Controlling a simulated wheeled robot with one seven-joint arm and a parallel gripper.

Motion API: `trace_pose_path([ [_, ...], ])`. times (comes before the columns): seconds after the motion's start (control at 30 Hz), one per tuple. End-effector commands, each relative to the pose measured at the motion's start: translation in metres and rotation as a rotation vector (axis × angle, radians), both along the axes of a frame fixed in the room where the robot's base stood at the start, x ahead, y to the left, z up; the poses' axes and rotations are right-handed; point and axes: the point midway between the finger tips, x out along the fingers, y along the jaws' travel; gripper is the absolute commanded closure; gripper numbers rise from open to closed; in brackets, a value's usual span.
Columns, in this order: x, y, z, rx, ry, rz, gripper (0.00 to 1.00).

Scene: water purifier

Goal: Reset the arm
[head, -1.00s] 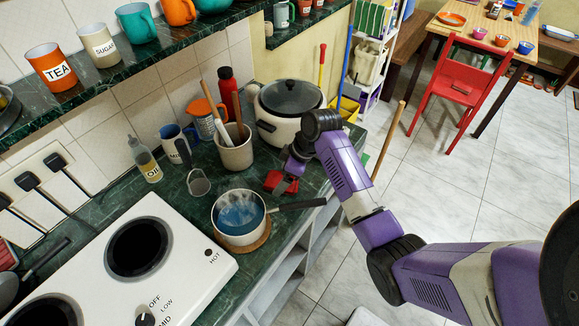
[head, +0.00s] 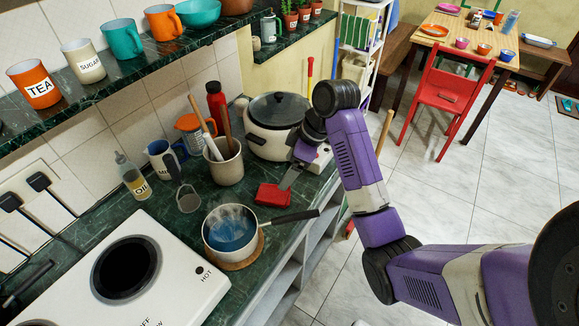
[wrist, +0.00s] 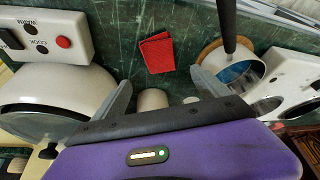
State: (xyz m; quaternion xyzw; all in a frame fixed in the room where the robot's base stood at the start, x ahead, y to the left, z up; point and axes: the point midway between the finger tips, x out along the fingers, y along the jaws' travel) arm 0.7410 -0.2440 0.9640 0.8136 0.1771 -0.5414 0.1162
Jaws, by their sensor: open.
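My gripper (head: 291,178) is raised over the counter at the end of my purple arm. It is open, with its two fingers apart and nothing between them in the wrist view (wrist: 160,82). A folded red cloth (head: 273,195) lies flat on the green counter below the gripper. It also shows beyond the fingertips in the wrist view (wrist: 157,52).
A pot of blue liquid (head: 230,232) stands on a round mat beside the cloth, its handle pointing right. A rice cooker (head: 275,138) stands close behind the gripper. A utensil crock (head: 226,165) and white stove (head: 120,272) are to the left. Open floor lies right.

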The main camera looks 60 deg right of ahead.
Motion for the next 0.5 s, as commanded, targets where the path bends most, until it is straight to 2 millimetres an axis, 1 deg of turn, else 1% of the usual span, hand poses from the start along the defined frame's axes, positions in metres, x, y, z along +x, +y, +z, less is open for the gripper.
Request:
trace_pose_path([
  [0.4,0.0,0.0,0.0,0.003,0.0,-0.01,0.15],
  [0.47,0.006,-0.003,0.002,0.001,-0.02,-0.038,0.15],
  [0.5,0.013,-0.007,0.004,-0.003,-0.045,-0.067,0.15],
])
